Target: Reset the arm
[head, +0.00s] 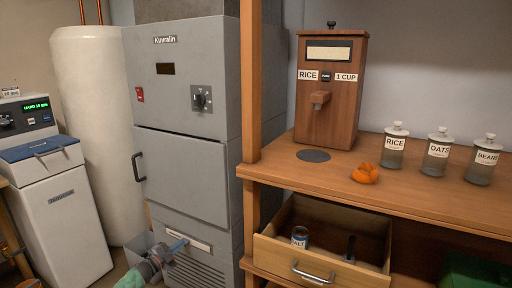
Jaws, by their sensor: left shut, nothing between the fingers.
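My left gripper (178,246) shows at the bottom left of centre in the head view, in front of the lower part of the grey furnace cabinet (185,170). Its fingers are together with nothing between them. Part of my left arm shows below it at the bottom edge. I cannot tell whether the gripper touches the cabinet. My right gripper is not in view.
The drawer (312,272) under the wooden counter (412,192) is open, with a salt can (299,237) inside. A rice dispenser (327,100), an orange object (365,174) and labelled jars (394,148) stand on the counter. A white appliance (62,215) is at left.

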